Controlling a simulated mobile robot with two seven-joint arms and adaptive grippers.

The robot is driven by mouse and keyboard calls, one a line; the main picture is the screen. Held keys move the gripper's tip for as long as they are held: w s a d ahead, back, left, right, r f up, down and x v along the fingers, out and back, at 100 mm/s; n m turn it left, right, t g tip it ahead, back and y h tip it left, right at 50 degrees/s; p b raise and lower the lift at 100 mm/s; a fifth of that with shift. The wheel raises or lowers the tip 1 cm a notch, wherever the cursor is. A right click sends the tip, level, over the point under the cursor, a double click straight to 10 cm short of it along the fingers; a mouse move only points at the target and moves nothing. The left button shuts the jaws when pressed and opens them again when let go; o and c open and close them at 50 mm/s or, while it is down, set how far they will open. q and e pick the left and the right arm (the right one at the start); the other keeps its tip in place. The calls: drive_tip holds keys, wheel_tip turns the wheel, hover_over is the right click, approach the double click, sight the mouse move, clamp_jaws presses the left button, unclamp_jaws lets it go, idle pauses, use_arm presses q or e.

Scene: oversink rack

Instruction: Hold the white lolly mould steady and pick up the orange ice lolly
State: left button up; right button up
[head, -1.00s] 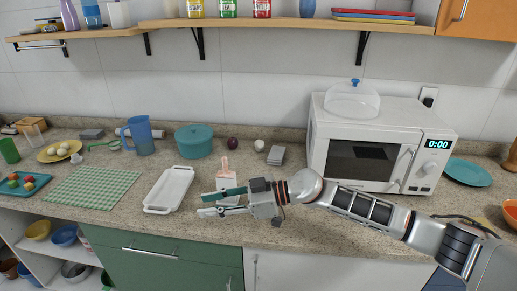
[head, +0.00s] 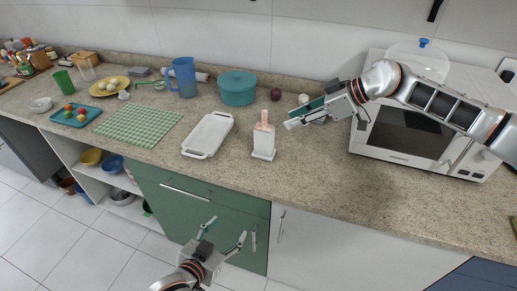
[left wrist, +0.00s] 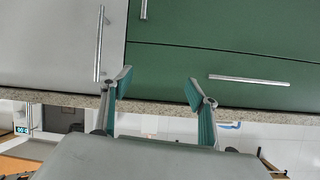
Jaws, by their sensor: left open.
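The white lolly mould (head: 263,145) stands upright on the counter near its front edge in the head view. The orange ice lolly (head: 264,121) sticks up from its top. My right gripper (head: 290,117) is to the right of the mould and above the counter, its fingers pointing left towards it but apart from it. Its fingers look parted and hold nothing. My left gripper (head: 227,229) is open and empty, low in front of the green cabinet and below the counter. Its open fingers also show in the left wrist view (left wrist: 157,80), where I see no mould.
A white tray (head: 186,149) lies left of the mould, with a teal pot (head: 238,90) behind. A white microwave (head: 408,132) stands on the right, under my right arm. The counter edge (left wrist: 70,100) lies between my left gripper and the worktop.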

sight(262, 145)
use_arm(q)
drive_tip(key=w+d+r, duration=0.3)
drive_tip(key=d+r, duration=0.1)
drive_tip(key=r, duration=0.1)
drive_tip(key=w+d+r+m+t+h, duration=0.1)
drive_tip(key=w+d+r, duration=0.3)
drive_tip(key=r, duration=0.2)
drive_tip(key=w+d+r+h, duration=0.1)
drive_tip(key=w+d+r, duration=0.3)
drive_tip(key=r, duration=0.2)
drive_tip(key=shift+w+d+r, duration=0.15)
drive_tip(key=shift+r, duration=0.05)
drive_tip(key=w+a+n, duration=0.1)
drive_tip(key=w, duration=0.1)
drive_tip(key=w+a+f+y, duration=0.1)
drive_tip(key=w, duration=0.1)
drive_tip(key=w+a+n+y, duration=0.1)
drive_tip(key=w, duration=0.1)
drive_tip(key=shift+a+f+n, duration=0.25)
drive_tip(key=shift+f+n, duration=0.05)
drive_tip(key=shift+w+a+f, duration=0.1)
drive_tip(key=shift+w+f, duration=0.1)
drive_tip(key=shift+w, duration=0.35)
drive_tip(key=shift+x, duration=3.5)
drive_tip(key=shift+a+f, duration=0.1)
drive_tip(key=shift+s, duration=0.1)
drive_tip(key=c, duration=1.2)
drive_tip(key=shift+c, duration=0.2)
use_arm(e)
drive_tip(key=shift+o, duration=0.5)
